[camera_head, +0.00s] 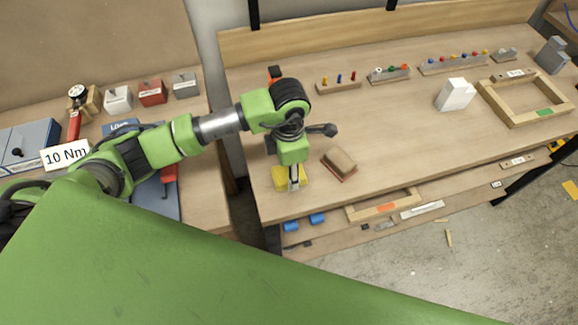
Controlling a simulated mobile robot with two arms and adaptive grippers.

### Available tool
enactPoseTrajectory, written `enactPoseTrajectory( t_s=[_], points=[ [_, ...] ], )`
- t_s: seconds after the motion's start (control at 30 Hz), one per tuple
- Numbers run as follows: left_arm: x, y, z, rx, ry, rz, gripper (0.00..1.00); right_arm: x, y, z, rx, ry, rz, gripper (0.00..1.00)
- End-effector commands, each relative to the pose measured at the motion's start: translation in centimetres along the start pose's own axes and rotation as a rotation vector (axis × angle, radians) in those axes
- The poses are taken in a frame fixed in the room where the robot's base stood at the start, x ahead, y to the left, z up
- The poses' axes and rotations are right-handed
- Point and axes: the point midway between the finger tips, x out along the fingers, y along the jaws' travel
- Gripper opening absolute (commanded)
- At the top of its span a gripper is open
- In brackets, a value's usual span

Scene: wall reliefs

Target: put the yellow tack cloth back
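The yellow tack cloth (280,173) lies at the near left corner of the right workbench. My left gripper (294,185) points down over it, and its fingers overlap the cloth in the view. The fingers hide the middle of the cloth, so I cannot tell whether they are open or shut, or whether they touch it. My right gripper is not in view.
A brown block (340,162) lies just right of my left gripper. A white block (455,94) and a wooden frame (488,95) are farther right. Small racks (340,86) line the back. The bench's middle is clear. A lower shelf holds blue rolls (291,226).

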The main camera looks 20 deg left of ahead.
Motion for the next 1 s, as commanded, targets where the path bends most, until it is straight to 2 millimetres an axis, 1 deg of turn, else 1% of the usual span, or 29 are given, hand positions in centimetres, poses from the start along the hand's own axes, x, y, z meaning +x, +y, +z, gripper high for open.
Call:
enactPoseTrajectory(
  t_s=[0.23,0.37,0.4,0.43,0.8,0.87,0.93,1.0],
  points=[
    [0.2,0.0,0.1,0.001,0.0,0.0,0.25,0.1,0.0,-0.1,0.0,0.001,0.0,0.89],
    [0.6,0.0,0.0,0.001,0.0,0.0,0.25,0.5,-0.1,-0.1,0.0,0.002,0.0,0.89],
    [0.4,0.0,0.1,0.001,0.0,0.0,0.55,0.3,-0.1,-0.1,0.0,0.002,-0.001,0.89],
    [0.4,0.0,0.0,0.001,0.0,0.0,0.62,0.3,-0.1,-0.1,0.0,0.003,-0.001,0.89],
    [0.2,0.0,0.0,0.0,0.0,-0.001,0.62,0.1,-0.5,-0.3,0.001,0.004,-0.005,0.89],
    [-0.1,-0.1,0.0,0.0,0.0,-0.001,0.62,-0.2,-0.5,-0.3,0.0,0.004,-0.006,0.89],
    [-0.7,0.1,0.2,0.001,-0.004,0.002,0.62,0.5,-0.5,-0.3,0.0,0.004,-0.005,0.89],
    [-1.9,0.1,0.2,0.001,-0.005,0.004,0.62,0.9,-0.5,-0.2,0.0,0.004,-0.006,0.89]
  ],
)
